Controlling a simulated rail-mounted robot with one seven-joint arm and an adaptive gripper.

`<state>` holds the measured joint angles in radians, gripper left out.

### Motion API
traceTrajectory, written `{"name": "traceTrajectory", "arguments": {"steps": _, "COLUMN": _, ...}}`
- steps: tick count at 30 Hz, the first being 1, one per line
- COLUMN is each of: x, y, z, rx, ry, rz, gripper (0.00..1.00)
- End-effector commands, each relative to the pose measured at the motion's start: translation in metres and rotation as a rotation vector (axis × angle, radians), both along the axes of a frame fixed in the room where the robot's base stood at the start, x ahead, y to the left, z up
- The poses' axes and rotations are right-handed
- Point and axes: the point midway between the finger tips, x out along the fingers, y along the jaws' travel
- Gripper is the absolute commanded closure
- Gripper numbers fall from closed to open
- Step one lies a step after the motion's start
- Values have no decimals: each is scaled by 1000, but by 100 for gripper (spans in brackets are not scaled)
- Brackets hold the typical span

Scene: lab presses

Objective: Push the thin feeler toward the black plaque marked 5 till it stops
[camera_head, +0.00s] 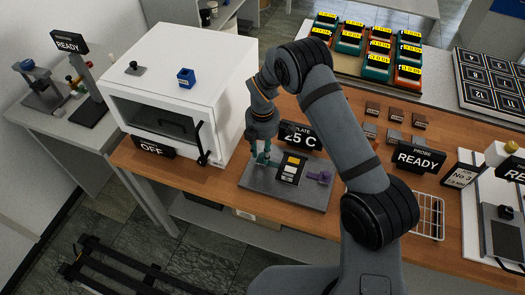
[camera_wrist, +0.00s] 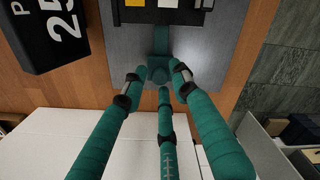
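My gripper (camera_head: 262,157) points down at the left part of a grey plate (camera_head: 312,196). In the wrist view its three teal fingers (camera_wrist: 158,80) are spread around a small teal block (camera_wrist: 158,73). The fingertips look apart, and contact with the block is unclear. A flat teal strip (camera_wrist: 161,38) runs from the block across the plate. A black card with yellow, white and grey squares (camera_head: 291,168) and a purple piece (camera_head: 319,178) also lie on the plate. I cannot clearly identify the thin feeler or a plaque marked only 5.
A black "25 C" sign (camera_head: 300,136) stands behind the plate. A white oven (camera_head: 190,90) with an OFF sign (camera_head: 154,148) stands close on the left. A READY probe sign (camera_head: 419,158), a wire rack (camera_head: 429,214) and a board of black numbered tiles (camera_head: 490,82) are to the right.

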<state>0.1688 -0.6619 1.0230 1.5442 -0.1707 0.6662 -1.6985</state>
Motion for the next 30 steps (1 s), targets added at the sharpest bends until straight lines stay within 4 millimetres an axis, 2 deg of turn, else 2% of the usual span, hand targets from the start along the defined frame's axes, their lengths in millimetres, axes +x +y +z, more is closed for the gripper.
{"name": "traceTrajectory", "arguments": {"steps": 12, "x": 0, "y": 0, "z": 0, "rx": 0, "ry": 1, "rz": 0, "gripper": 96}}
{"name": "traceTrajectory", "arguments": {"steps": 25, "x": 2, "y": 5, "z": 0, "rx": 0, "ry": 1, "rz": 1, "gripper": 96}}
{"name": "traceTrajectory", "arguments": {"steps": 26, "x": 2, "y": 5, "z": 0, "rx": 0, "ry": 1, "rz": 1, "gripper": 81}}
{"name": "traceTrajectory", "arguments": {"steps": 30, "x": 2, "y": 5, "z": 0, "rx": 0, "ry": 1, "rz": 0, "gripper": 73}}
